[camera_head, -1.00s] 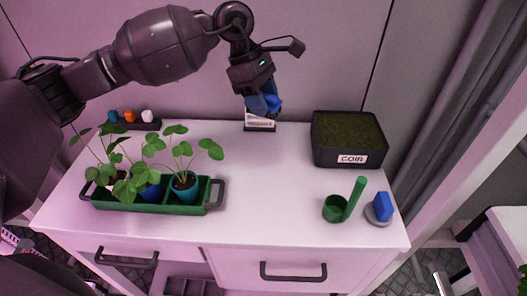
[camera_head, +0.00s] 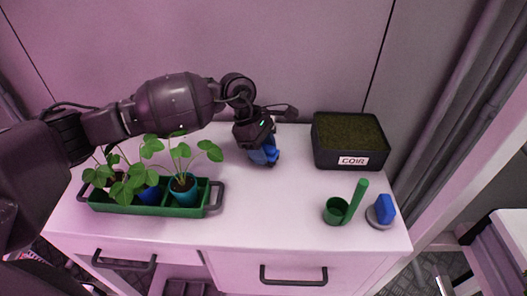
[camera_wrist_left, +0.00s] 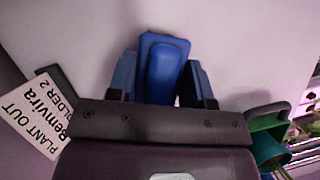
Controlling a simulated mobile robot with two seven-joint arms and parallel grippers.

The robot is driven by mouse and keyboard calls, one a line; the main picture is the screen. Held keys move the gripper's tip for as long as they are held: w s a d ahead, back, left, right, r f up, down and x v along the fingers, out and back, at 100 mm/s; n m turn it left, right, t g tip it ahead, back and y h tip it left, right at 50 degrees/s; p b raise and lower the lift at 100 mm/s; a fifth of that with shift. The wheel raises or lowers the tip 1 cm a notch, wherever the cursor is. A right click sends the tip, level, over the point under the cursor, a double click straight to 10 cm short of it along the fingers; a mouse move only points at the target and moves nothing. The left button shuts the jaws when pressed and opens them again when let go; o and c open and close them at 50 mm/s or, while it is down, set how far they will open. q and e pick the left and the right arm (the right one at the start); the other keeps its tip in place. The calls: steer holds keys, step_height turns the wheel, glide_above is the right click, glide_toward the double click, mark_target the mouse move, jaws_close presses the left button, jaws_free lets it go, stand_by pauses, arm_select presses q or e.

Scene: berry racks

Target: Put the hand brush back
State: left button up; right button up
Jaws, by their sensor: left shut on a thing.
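My left gripper (camera_head: 264,158) is shut on a blue thing, which looks like the hand brush (camera_wrist_left: 163,70); in the left wrist view it sits between the two fingers. In the head view the gripper points down at the back middle of the white cabinet top. The held thing is at or just above the surface; I cannot tell whether it touches. Any bristles are hidden. Another blue block (camera_head: 384,208) stands on a grey disc (camera_head: 378,222) at the right front. My right gripper is not in view.
A green planter tray (camera_head: 215,196) with potted seedlings stands at the left. A black COIR box (camera_head: 350,160) is at the back right. A green cup with an upright handle (camera_head: 337,212) stands at the right front. A "PLANT OUT" label (camera_wrist_left: 32,115) shows beside the gripper. The middle front is clear.

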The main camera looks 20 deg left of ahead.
arm_select(q)
steer(key=shift+f, duration=0.45)
steer(key=shift+f, duration=0.1)
steer(key=o, duration=0.9)
steer(key=v, duration=1.2)
